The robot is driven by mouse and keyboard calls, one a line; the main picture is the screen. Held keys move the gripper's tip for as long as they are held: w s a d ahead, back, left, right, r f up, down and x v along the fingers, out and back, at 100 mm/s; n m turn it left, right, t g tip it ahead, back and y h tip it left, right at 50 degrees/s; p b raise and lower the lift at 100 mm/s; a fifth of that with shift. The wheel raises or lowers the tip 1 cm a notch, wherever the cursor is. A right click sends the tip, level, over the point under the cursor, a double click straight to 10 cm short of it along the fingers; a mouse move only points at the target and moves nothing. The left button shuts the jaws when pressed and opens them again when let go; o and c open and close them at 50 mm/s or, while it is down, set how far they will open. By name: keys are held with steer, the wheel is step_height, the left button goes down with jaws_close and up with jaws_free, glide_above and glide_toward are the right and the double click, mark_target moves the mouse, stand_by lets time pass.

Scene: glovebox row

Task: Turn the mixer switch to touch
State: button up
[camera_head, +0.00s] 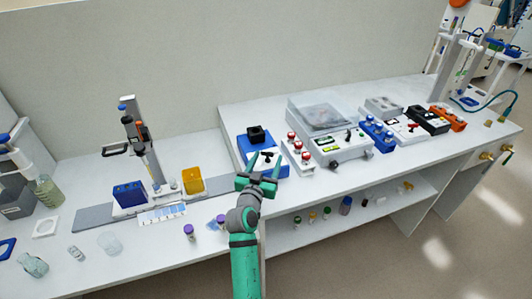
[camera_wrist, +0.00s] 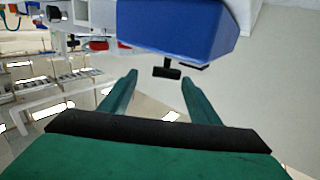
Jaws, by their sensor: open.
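The mixer (camera_head: 249,147) is a blue box with a black cup on top and a white front panel, standing on the bench just beyond my gripper (camera_head: 266,163). Its blue body (camera_wrist: 180,28) fills the top middle of the wrist view. A small black switch (camera_wrist: 167,71) sticks out from it, seen between and just beyond my fingertips (camera_wrist: 160,79). In the head view the dark switch (camera_head: 267,154) shows on the white panel between the fingers. My gripper is open, with one finger on each side of the switch. I cannot tell whether either finger touches it.
A rack of red-capped vials (camera_head: 292,143) stands close right of the mixer, then a balance (camera_head: 340,143) and a blue rack (camera_head: 377,136). A pipette stand (camera_head: 148,160) and purple-capped vials (camera_head: 190,230) are to the left. A lower shelf (camera_head: 330,222) holds small bottles.

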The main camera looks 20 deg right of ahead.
mark_target(267, 153)
steer(key=shift+w+d, duration=0.25)
steer(key=shift+w, duration=0.45)
steer(key=shift+w+d, duration=0.25)
steer(key=shift+w, duration=0.45)
steer(key=shift+w+d, duration=0.25)
steer(key=shift+w, duration=0.45)
steer(key=shift+w, duration=0.1)
steer(key=shift+a, duration=0.35)
steer(key=c, duration=0.9)
steer(key=shift+c, duration=0.8)
steer(key=shift+d, duration=0.3)
